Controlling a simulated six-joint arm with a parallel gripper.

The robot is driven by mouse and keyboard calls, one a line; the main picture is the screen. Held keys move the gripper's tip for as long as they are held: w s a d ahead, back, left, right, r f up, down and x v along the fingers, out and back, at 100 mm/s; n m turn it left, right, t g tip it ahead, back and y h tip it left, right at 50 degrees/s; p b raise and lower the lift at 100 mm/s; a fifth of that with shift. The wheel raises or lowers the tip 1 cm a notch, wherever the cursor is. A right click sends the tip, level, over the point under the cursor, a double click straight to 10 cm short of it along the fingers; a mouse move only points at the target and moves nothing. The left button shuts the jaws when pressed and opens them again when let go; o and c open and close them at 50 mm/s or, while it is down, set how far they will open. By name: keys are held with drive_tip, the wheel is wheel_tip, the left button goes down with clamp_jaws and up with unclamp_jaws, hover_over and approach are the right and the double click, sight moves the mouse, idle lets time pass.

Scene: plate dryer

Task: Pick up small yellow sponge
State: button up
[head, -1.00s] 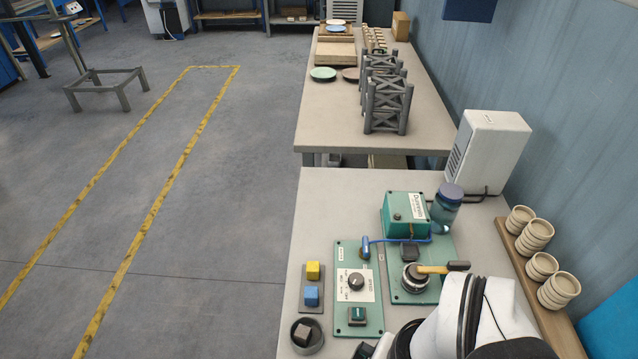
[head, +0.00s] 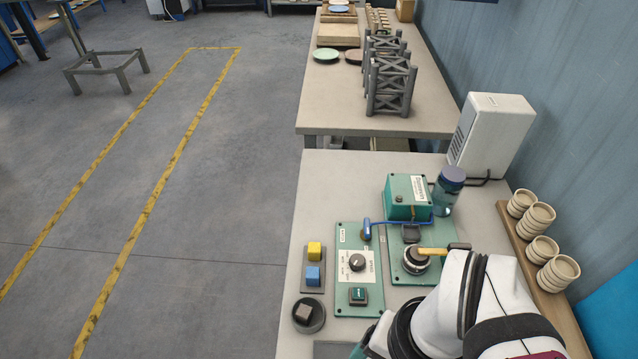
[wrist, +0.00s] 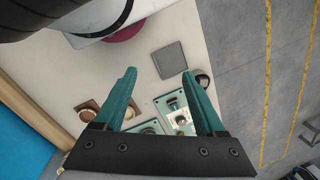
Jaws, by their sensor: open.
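The small yellow sponge (head: 314,250) is a block on a narrow grey tray (head: 304,289) at the left edge of the near table in the head view. A blue block (head: 313,275) sits just in front of it on the same tray. My gripper (wrist: 159,73) shows in the wrist view with its two teal fingers wide apart and nothing between them. It hangs over the near table. I cannot make out the yellow sponge in the wrist view. In the head view my arm comes in at the lower right, and its fingers are not clearly seen.
A round dark dish (head: 321,326) with a dark block stands in front of the tray. A green panel with a knob (head: 357,262) and a second green panel (head: 408,285) lie to the right. A grey square pad (wrist: 171,61) lies on the table. Stacked cups (head: 558,274) line the right edge.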

drive_tip(key=w+a+r+m, duration=0.1)
drive_tip(key=w+r+m, duration=0.25)
drive_tip(key=w, duration=0.65)
drive_tip(key=m+h, duration=0.2)
drive_tip(key=m, duration=0.7)
hover_over(314, 247)
wheel_tip(314, 247, down, 7)
wheel_tip(314, 247, down, 15)
drive_tip(key=shift+f, duration=0.2)
clamp_jaws()
